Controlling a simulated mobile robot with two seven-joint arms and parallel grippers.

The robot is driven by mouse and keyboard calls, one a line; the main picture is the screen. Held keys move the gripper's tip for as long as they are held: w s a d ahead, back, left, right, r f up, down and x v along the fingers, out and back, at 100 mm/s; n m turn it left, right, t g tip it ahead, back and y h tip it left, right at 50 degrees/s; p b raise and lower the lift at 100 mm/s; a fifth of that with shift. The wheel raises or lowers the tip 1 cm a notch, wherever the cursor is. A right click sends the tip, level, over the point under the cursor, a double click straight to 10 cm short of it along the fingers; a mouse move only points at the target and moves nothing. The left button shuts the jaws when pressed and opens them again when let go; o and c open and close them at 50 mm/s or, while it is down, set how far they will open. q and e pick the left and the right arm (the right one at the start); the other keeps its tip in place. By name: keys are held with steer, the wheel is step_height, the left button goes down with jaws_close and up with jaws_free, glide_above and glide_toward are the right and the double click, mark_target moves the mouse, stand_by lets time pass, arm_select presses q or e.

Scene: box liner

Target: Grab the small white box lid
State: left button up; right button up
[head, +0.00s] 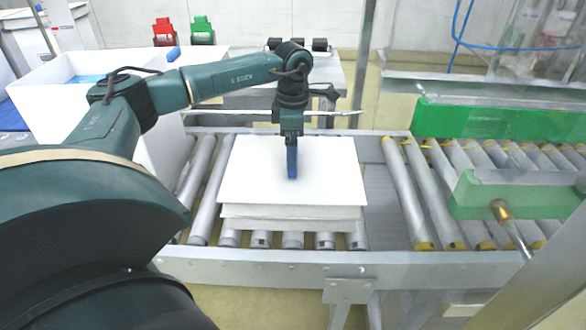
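A flat white box lid (250,185) lies on top of a stack of white sheets or lids (290,218) on the roller conveyor. My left arm reaches in from the left, and its gripper (292,172) points down over the middle of the lid. The blue fingertips appear at or just above the lid's surface; I cannot tell whether they touch it. The fingers line up in this view, so their opening is not clear. My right gripper is not in view.
The roller conveyor (400,190) runs left to right, with green guides (480,121) at the right. A large white box (160,150) stands at the left behind my arm. A table with dark items (320,45) is behind. Bare rollers lie right of the stack.

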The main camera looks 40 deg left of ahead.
arm_select(q)
step_height(320, 180, down, 2)
steer(key=shift+f, duration=0.1)
steer(key=c, duration=1.1)
